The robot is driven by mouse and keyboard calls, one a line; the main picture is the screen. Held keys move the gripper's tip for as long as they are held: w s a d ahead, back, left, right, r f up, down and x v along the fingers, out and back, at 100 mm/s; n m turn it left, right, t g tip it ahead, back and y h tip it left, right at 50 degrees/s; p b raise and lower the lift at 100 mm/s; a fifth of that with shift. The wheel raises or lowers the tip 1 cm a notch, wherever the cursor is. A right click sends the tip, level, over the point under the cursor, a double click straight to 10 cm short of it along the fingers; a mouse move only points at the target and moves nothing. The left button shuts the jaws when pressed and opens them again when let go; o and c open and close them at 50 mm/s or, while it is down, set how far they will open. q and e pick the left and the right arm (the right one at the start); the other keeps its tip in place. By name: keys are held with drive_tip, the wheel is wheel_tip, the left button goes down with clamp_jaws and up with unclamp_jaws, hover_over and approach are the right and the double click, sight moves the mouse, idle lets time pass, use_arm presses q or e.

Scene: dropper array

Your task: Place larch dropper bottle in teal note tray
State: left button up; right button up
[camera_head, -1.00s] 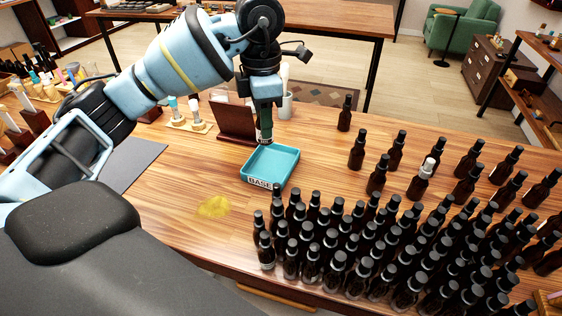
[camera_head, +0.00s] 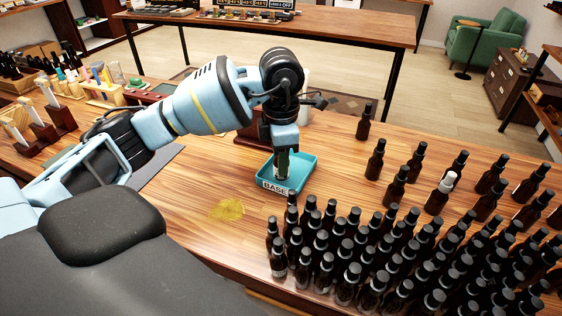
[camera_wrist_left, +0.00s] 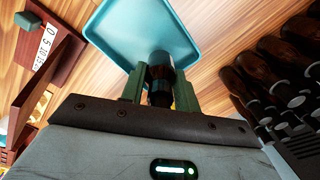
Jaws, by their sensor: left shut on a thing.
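The teal tray (camera_head: 303,176) lies on the wooden table in the head view, with a label reading "BASE" on its front. My left gripper (camera_head: 282,168) is over the tray, pointing down, shut on a dark dropper bottle (camera_head: 282,163) that is mostly hidden by the fingers. In the left wrist view the bottle (camera_wrist_left: 161,75) sits upright between the two green fingers, and the tray (camera_wrist_left: 120,35) is beyond it. I cannot tell whether the bottle touches the tray floor. I cannot read the bottle's label. My right gripper does not show.
Many dark dropper bottles (camera_head: 345,250) crowd the table's front right, close to the tray. A white-topped bottle (camera_head: 441,193) stands among several spaced-out ones. A yellow patch (camera_head: 228,209) lies left of the tray. A wooden stand (camera_wrist_left: 50,55) is beside the tray in the wrist view.

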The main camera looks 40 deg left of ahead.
use_arm(q)
drive_tip(key=shift+f, duration=0.75)
drive_tip(key=shift+f, duration=0.2)
drive_tip(key=o, duration=1)
drive_tip(key=shift+r, duration=0.15)
